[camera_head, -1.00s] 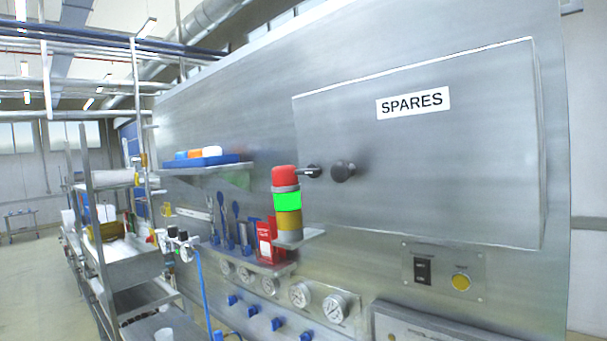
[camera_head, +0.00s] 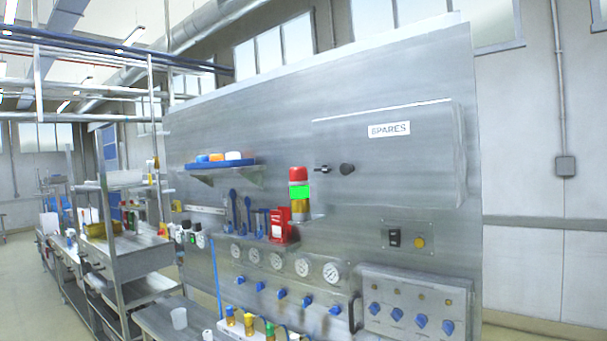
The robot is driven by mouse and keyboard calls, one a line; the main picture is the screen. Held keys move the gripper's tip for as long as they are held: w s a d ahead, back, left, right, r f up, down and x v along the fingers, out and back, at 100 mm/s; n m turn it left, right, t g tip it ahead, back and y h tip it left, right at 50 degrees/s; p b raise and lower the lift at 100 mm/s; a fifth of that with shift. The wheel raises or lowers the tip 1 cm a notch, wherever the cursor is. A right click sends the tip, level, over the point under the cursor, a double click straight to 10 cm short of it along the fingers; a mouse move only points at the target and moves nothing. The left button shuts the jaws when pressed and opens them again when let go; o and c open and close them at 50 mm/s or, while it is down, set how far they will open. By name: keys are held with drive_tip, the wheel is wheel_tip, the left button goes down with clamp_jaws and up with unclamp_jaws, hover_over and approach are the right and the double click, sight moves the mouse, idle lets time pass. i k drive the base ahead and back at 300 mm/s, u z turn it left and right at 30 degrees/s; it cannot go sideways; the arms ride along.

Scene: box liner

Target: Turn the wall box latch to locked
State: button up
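The wall box (camera_head: 420,165) is a grey metal cabinet labelled SPARES, mounted high on the steel panel right of the middle. Its door looks shut. A round black knob (camera_head: 347,169) sits on the left part of its door. The latch (camera_head: 322,169), a small dark lever, lies roughly level just left of the knob at the door's left edge. It is too small to tell whether it is locked. My gripper is not in view.
A signal tower (camera_head: 299,194), red, green and amber, stands on a small bracket below the latch. A shelf with blue tray (camera_head: 222,163) juts out to the left. A control box with blue knobs (camera_head: 412,308) is below. Shelving racks (camera_head: 120,240) stand at left; floor shows far left.

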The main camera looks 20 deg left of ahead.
sight(325, 169)
drive_tip(key=z, duration=0.6)
drive_tip(key=k, duration=0.1)
drive_tip(key=u, duration=1.6)
drive_tip(key=i, duration=1.8)
drive_tip(key=z, duration=0.5)
